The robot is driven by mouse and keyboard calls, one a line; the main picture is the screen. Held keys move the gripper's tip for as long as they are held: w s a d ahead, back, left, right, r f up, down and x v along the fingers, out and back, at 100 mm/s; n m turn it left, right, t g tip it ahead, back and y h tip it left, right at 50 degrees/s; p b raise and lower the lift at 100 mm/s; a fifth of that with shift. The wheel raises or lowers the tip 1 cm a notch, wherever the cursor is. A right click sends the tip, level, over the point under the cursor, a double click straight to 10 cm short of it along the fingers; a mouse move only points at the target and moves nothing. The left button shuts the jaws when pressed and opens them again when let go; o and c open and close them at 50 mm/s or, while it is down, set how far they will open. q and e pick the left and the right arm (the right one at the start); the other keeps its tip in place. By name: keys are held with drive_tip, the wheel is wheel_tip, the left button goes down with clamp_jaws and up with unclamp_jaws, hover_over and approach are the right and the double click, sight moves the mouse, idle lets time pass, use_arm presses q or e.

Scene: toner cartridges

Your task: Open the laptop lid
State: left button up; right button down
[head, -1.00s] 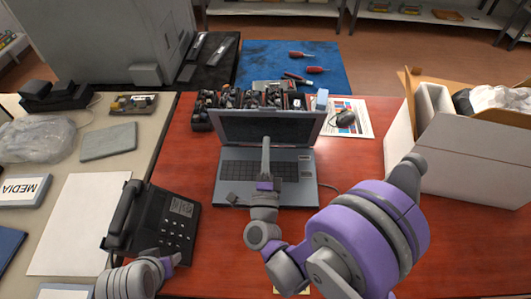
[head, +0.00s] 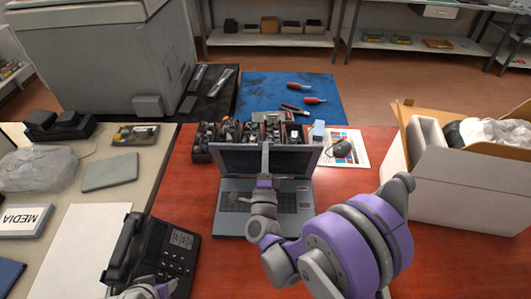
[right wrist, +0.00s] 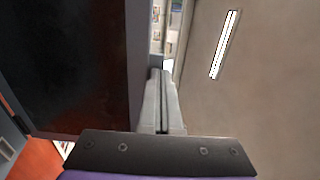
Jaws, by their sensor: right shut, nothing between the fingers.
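The grey laptop (head: 232,196) sits on the red-brown table with its lid raised and its dark screen (head: 240,161) facing me. The keyboard shows in front of the screen. My right gripper (head: 265,147) is shut and empty, its fingers pointing up in front of the screen near the lid's top edge. In the right wrist view the shut fingers (right wrist: 161,100) are beside the dark screen (right wrist: 75,60); I cannot tell whether they touch it. My left gripper (head: 150,292) is partly in view at the bottom edge, by the phone; its jaws are not clear.
A black desk phone (head: 172,248) stands left of the laptop. A cartridge-filled black tray (head: 202,152) is behind the lid. A mouse (head: 342,149) lies on a printed sheet at the right. An open cardboard box (head: 450,190) stands further right. A large grey printer (head: 90,60) is at back left.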

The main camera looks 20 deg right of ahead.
drive_tip(key=w, duration=0.1)
drive_tip(key=w+d+r+g+p, duration=0.1)
drive_tip(key=shift+w+r, duration=0.3)
drive_tip(key=shift+w, duration=0.05)
use_arm(q)
drive_tip(key=shift+w+r, duration=0.25)
drive_tip(key=shift+r, duration=0.6)
use_arm(e)
drive_tip(key=x, duration=0.3)
drive_tip(key=shift+w+f, duration=0.15)
drive_tip(key=shift+w, duration=0.2)
use_arm(q)
drive_tip(key=shift+f, duration=0.1)
use_arm(e)
drive_tip(key=shift+f, duration=0.1)
